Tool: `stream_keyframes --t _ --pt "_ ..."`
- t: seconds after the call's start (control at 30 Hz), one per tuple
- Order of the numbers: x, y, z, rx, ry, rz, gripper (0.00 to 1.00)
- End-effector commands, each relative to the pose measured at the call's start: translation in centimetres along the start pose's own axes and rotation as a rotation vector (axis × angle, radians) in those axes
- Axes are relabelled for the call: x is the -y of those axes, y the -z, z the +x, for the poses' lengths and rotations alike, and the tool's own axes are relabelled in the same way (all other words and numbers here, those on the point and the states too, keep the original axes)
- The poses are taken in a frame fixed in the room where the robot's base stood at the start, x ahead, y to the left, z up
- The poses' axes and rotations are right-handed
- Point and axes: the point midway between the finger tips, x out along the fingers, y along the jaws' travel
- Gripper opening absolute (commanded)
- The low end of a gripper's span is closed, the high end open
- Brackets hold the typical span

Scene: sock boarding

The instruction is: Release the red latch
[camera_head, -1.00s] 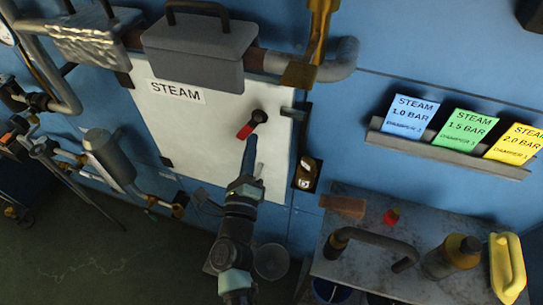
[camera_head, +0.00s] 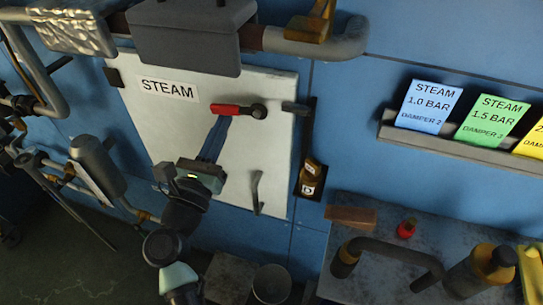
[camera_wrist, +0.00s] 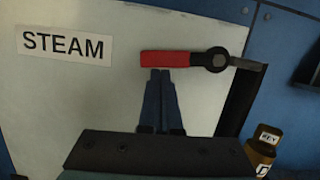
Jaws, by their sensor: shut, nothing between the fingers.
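The red latch (camera_head: 226,110) is a red-handled lever on a black round pivot (camera_head: 258,111), mounted on the white STEAM door (camera_head: 150,120). Its handle lies about level and points left from the pivot. In the wrist view the red handle (camera_wrist: 166,58) also lies level, with the pivot at its right. My gripper (camera_head: 224,120) is shut and empty. Its blue fingertips are at the underside of the red handle; in the wrist view they (camera_wrist: 160,74) sit just below it, seeming to touch. A dark catch (camera_head: 295,108) sits at the door's right edge.
A grey curved door handle (camera_head: 257,193) is low on the door. A brown bottle (camera_head: 311,178) stands in a niche right of the door. Grey pipes (camera_head: 340,45) run above. A grey bench (camera_head: 350,270) at lower right holds a red-capped item (camera_head: 406,229) and containers.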

Motion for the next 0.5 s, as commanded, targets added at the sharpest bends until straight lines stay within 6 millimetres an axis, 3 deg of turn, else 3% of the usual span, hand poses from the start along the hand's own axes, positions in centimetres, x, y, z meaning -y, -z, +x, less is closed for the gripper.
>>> stream_keyframes --t 0.5 --pt "-0.32 -1.00 0.26 0.002 0.032 0.124 0.00"
